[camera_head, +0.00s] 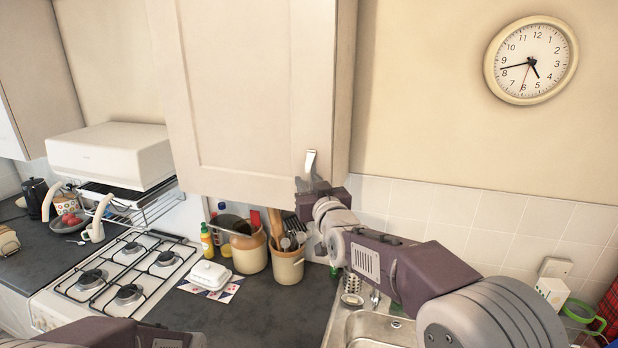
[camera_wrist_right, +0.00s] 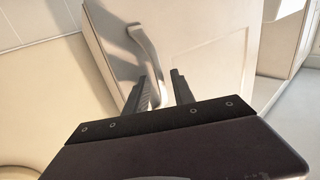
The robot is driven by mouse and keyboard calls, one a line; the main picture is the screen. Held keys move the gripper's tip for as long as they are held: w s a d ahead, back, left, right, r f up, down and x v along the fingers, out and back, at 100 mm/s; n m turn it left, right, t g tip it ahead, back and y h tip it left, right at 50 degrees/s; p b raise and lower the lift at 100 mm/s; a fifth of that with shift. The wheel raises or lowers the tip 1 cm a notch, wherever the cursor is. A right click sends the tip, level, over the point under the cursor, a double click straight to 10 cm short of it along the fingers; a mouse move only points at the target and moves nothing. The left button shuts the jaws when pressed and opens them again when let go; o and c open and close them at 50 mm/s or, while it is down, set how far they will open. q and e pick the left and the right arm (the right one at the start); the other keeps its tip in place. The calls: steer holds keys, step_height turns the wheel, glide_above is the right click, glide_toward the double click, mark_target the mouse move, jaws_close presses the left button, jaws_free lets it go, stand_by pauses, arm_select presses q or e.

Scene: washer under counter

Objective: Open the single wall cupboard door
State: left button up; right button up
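The wall cupboard door (camera_head: 240,90) is a cream panel in the upper middle of the head view and looks shut against its cabinet. Its metal handle (camera_head: 310,163) is at the lower right corner of the door; it also shows in the right wrist view (camera_wrist_right: 146,50). My right gripper (camera_head: 312,185) is at the lower end of the handle. In the right wrist view its two fingers (camera_wrist_right: 162,88) are apart, with the handle's lower end between them, close to the left finger; I cannot tell whether they touch. My left gripper is out of view.
A white hood (camera_head: 110,155) stands left of the door. A clock (camera_head: 531,60) hangs on the bare wall at right.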

steer(key=shift+s, duration=0.2)
steer(key=shift+s+d+r, duration=0.1)
jaws_close()
stand_by(1.1)
